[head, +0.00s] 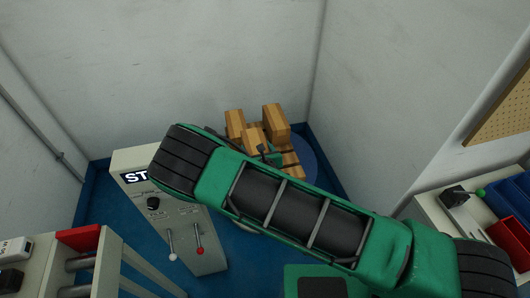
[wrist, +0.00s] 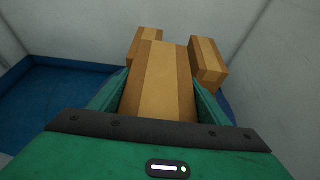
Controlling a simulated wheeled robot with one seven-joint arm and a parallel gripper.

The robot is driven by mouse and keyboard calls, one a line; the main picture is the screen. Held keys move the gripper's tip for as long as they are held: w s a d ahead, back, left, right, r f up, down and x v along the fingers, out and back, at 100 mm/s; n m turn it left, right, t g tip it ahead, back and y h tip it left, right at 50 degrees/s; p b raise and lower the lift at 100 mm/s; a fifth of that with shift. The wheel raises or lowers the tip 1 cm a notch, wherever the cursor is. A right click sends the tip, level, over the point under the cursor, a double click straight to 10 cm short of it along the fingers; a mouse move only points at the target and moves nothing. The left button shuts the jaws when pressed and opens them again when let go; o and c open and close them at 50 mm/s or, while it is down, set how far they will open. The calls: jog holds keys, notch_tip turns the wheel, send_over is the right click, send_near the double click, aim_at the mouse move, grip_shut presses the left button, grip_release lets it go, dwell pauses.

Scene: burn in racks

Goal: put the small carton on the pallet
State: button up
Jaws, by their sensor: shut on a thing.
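The small carton (wrist: 163,85), tan with brown bands, is held between the two green fingers of my gripper (wrist: 158,97). In the head view this carton (head: 252,135) shows just beyond my gripper (head: 267,153), in front of two other cartons. I cannot tell whether the held carton touches the pallet.
Two more cartons stand behind the held one, one at left (head: 235,122) and one at right (head: 276,123), near the walled corner. A grey control cabinet (head: 190,235) with levers stands at left. A bench with blue and red bins (head: 510,232) is at right.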

jog(key=shift+w+d+f, duration=0.65)
jog(key=shift+w+f, duration=0.3)
jog(key=shift+f, duration=0.4)
jog(key=shift+w+d+f, duration=0.65)
jog(key=shift+w+f, duration=0.35)
jog(key=shift+f, duration=0.3)
jog(key=shift+w+d+f, duration=0.65)
jog(key=shift+w+f, duration=0.3)
jog(key=shift+f, duration=0.4)
jog(key=shift+f, duration=0.1)
jog(key=o, duration=1.8)
jog(key=shift+c, duration=0.2)
jog(key=v, duration=1.2)
